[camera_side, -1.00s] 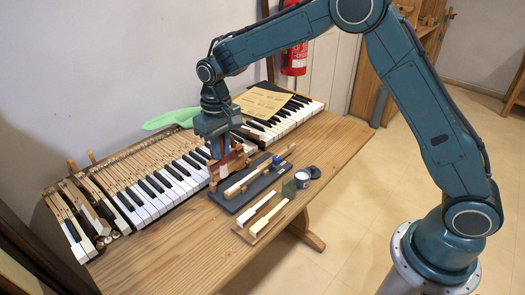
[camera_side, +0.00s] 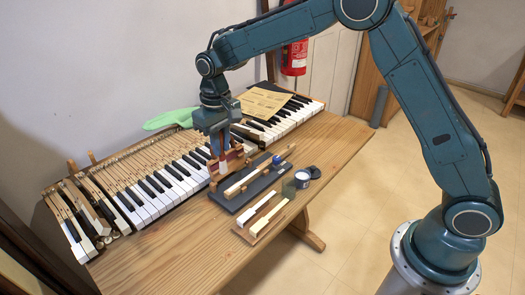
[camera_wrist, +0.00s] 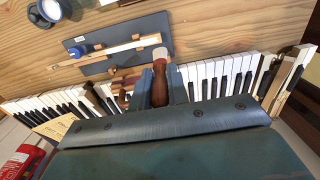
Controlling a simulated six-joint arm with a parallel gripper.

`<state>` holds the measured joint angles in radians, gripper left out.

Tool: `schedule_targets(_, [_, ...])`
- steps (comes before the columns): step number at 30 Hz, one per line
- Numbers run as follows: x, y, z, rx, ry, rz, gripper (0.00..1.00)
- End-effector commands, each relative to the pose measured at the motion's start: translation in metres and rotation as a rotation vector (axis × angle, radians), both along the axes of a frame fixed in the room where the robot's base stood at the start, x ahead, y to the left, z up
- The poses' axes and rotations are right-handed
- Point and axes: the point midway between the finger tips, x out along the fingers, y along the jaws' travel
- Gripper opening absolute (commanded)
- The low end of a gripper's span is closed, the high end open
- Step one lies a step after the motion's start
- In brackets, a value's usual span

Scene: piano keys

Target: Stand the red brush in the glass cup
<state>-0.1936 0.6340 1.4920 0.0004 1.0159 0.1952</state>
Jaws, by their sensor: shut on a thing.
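The red brush (camera_wrist: 160,82) has a brown-red handle and pale bristles. In the wrist view its handle lies between the fingers of my gripper (camera_wrist: 161,92), with the bristles pointing away from the wrist. In the side view my gripper (camera_side: 219,150) is shut on it over the front of the keyboard, by a small wooden rest. I cannot tell whether the brush is clear of that rest. A small greenish see-through thing (camera_side: 289,189), likely the glass cup, stands right of the dark mat, its shape unclear. I cannot make it out in the wrist view.
A dark mat (camera_side: 238,203) holds a wooden key stick and a blue round item (camera_side: 277,160). White key pieces (camera_side: 268,215) lie in front. The piano keyboard (camera_side: 165,178) runs behind. The right table end looks clear.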

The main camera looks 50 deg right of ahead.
Motion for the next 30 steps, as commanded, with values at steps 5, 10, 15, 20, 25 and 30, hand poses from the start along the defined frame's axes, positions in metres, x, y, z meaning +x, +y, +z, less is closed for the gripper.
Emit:
schedule_targets(5, [0.0, 0.0, 0.0, 0.0, 0.0, 0.0, 0.0])
schedule_targets(10, [0.0, -0.001, 0.0, 0.0, 0.0, 0.0, 0.0])
schedule_targets(15, [-0.005, -0.011, 0.002, 0.0, -0.001, -0.001, 0.0])
schedule_targets(20, [-0.017, -0.033, 0.006, 0.0, -0.001, -0.003, 0.0])
schedule_targets(25, [-0.04, -0.068, 0.011, 0.0, -0.001, -0.004, 0.0])
schedule_targets(30, [-0.07, -0.101, 0.015, 0.0, -0.001, -0.004, 0.0])
